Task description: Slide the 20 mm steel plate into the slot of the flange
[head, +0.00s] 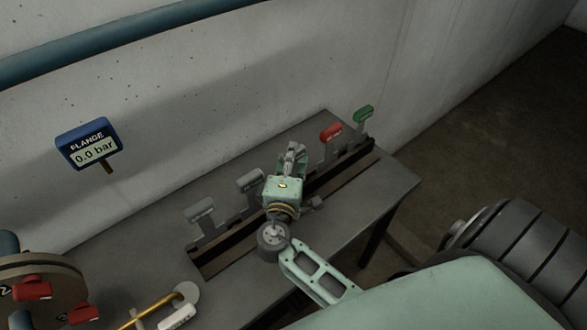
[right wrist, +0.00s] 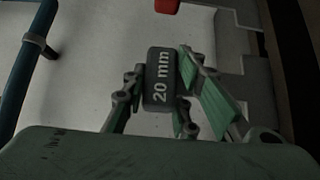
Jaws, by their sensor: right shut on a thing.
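My right gripper (head: 292,155) is over the long rack (head: 220,258) on the bench, between the grey and red tagged plates. In the right wrist view its green-padded fingers (right wrist: 160,82) are shut on the dark grey tag of the 20 mm steel plate (right wrist: 160,90), lettered "20 mm". The plate below the tag is hidden, so I cannot tell if it is still seated in the rack. The flange (head: 45,275) is a round brown body with red parts at the lower left, partly cut off. Its slot is not clearly visible. My left gripper is not in view.
Two grey-tagged plates (head: 201,212) stand left of my gripper; a red-tagged (head: 330,133) and a green-tagged plate (head: 363,115) stand right. A blue "FLANGE 0.0 bar" display (head: 90,148) is by the wall. A brass rod with a white handle (head: 177,317) lies near the flange.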

